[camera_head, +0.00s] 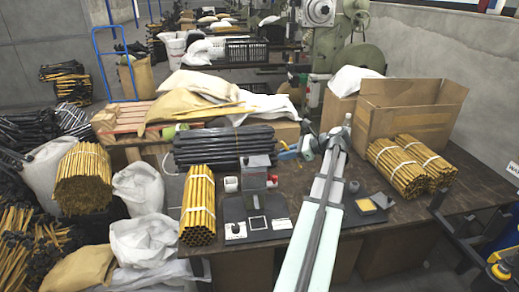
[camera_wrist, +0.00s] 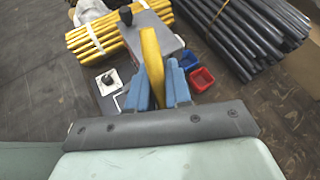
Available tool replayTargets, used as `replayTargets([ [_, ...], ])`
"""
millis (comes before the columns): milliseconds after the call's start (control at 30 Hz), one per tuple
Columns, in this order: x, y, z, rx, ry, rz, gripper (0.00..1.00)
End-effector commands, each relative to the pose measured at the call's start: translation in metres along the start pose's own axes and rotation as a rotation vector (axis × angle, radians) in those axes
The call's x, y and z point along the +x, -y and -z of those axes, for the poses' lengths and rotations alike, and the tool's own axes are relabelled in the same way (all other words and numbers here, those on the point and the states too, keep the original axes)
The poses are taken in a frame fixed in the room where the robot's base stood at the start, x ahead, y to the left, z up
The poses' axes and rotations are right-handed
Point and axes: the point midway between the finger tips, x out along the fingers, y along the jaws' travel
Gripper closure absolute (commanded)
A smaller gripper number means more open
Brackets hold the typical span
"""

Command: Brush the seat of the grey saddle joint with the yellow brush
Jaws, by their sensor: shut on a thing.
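My gripper (camera_wrist: 158,92) has blue fingers, shut on the yellow brush (camera_wrist: 151,50) by its handle. The brush points away from the wrist, and its far end is over the grey press box. In the head view my gripper (camera_head: 288,153) is small, behind and right of the grey press. A small dark grey piece (camera_head: 236,228) sits on a white tile at the front left of the dark base plate; it also shows in the wrist view (camera_wrist: 107,79). I cannot tell for certain that it is the saddle joint, and its seat is too small to make out. The brush is apart from it.
The grey press box (camera_head: 257,161) stands on the base plate (camera_head: 262,207). A yellow rod bundle (camera_head: 198,205) lies left, dark tubes (camera_head: 222,147) behind. A yellow pad (camera_head: 366,205) lies right.

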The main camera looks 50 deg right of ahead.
Motion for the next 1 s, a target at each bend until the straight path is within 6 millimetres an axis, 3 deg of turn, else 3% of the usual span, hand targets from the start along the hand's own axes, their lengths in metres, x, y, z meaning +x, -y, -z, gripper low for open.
replayTargets([
  [33, -0.013, 0.007, 0.019, 0.019, -0.004, 0.027, 1.0],
  [200, -0.049, 0.021, 0.071, 0.064, -0.015, 0.108, 1.0],
  [500, -0.097, 0.03, 0.139, 0.118, -0.029, 0.207, 1.0],
  [733, -0.109, 0.03, 0.157, 0.13, -0.033, 0.232, 1.0],
  [1000, -0.103, 0.029, 0.169, 0.132, -0.032, 0.233, 1.0],
])
